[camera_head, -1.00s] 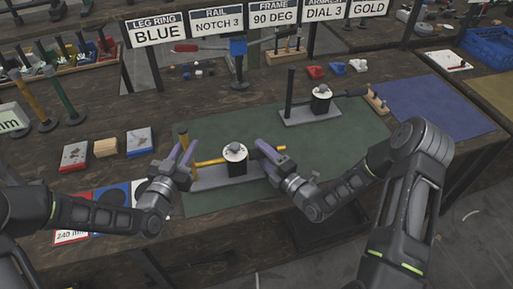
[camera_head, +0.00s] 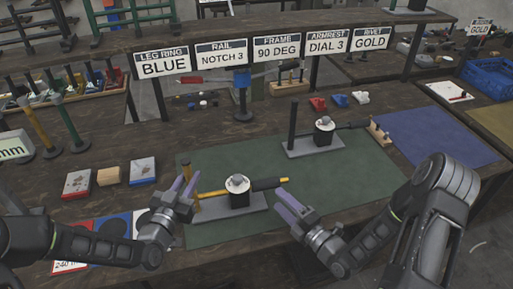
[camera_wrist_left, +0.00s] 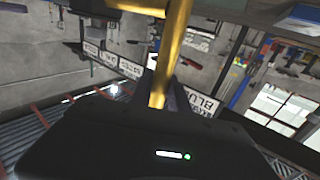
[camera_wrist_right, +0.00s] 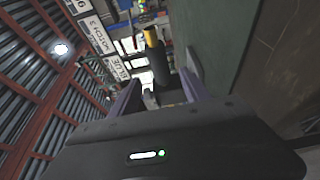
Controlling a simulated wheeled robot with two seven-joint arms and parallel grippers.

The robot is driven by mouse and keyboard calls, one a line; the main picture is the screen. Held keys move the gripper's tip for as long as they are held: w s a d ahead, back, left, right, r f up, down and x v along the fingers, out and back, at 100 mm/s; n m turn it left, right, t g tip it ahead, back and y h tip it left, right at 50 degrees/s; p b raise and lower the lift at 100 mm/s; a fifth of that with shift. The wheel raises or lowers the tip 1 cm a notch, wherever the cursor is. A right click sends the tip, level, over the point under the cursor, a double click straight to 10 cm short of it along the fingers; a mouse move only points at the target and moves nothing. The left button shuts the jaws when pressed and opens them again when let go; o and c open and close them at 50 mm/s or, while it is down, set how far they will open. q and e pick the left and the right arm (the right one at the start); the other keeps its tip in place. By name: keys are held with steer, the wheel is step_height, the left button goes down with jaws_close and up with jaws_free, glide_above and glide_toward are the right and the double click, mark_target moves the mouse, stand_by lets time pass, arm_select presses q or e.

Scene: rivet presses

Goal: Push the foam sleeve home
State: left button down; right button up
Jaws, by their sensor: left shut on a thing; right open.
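The near armrest frame has a grey base plate (camera_head: 212,208), an upright yellow post (camera_head: 186,170), a white round dial on a black block (camera_head: 238,184) and a yellow rail (camera_head: 213,193). The black foam sleeve (camera_head: 270,184) sits around the rail's right end, right of the dial. In the right wrist view, the sleeve (camera_wrist_right: 158,65) lies ahead of the fingertips, with yellow rail beyond it. My right gripper (camera_head: 282,203) is open and empty, apart from the sleeve, at its lower right. My left gripper (camera_head: 183,188) is shut on the yellow post, also in the left wrist view (camera_wrist_left: 167,60).
A second, dark frame (camera_head: 312,147) stands behind on the green mat (camera_head: 370,150). Small parts boxes (camera_head: 142,171) lie to the left. Signs (camera_head: 220,54) hang above the back. The mat is clear to the right of the near frame.

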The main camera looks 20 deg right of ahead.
arm_select(q)
steer(key=c, duration=1.2)
jaws_free()
steer(key=shift+o, duration=0.2)
steer(key=v, duration=1.2)
steer(key=shift+f, duration=0.1)
arm_select(e)
steer(key=shift+s+f, duration=0.1)
